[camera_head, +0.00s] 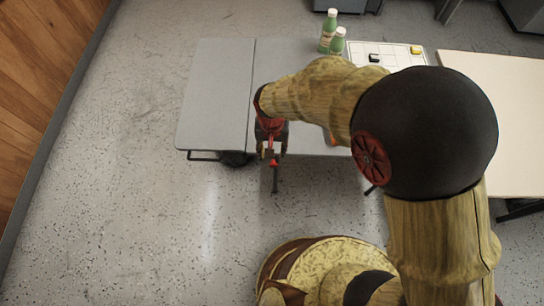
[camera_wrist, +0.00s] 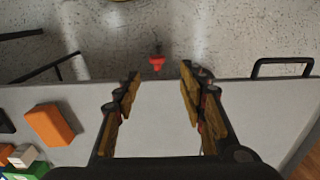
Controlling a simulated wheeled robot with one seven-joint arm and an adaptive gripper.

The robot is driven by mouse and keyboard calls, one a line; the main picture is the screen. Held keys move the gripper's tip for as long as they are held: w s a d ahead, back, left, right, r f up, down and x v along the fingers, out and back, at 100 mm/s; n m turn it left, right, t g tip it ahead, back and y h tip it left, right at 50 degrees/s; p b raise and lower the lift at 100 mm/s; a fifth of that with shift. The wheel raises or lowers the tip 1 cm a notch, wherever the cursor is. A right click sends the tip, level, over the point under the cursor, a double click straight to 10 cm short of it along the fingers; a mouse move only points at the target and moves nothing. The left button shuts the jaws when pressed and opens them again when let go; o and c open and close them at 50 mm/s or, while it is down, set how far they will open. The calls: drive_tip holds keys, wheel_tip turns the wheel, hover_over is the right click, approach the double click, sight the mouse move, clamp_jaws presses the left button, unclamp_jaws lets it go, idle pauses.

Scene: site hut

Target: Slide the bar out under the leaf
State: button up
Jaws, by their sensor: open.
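The grey table (camera_head: 300,60) has a seam, with a flat leaf (camera_head: 215,95) left of it. A red knob (camera_head: 274,162) with a thin dark rod stands out past the front edge; it also shows in the wrist view (camera_wrist: 157,63). A black loop-shaped bar (camera_head: 203,156) shows under the leaf's front edge, and at upper right in the wrist view (camera_wrist: 283,62). I cannot tell how knob and loop connect below. My gripper (camera_head: 270,150) is over the front edge near the seam. In the wrist view its fingers (camera_wrist: 160,92) are open and empty, with the knob beyond them.
An orange block (camera_wrist: 50,124) lies on the table beside my gripper. Two green bottles (camera_head: 328,32) and a white gridded board (camera_head: 395,57) stand at the back. A pale table (camera_head: 510,120) is at right. The floor in front of the leaf is clear.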

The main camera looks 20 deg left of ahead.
drive_tip(key=shift+r, duration=1.2)
drive_tip(key=s+d+r+m+t, duration=0.1)
drive_tip(key=s+d+r+t, duration=0.1)
drive_tip(key=d+r, duration=1.1)
drive_tip(key=s+d+r+m+t, duration=0.2)
drive_tip(key=s+d+r, duration=0.3)
drive_tip(key=d+r, duration=0.9)
drive_tip(key=d+t, duration=0.1)
drive_tip(key=d, duration=0.4)
drive_tip(key=shift+s+r+t, duration=0.15)
drive_tip(key=shift+s+t, duration=0.05)
drive_tip(key=shift+t, duration=0.1)
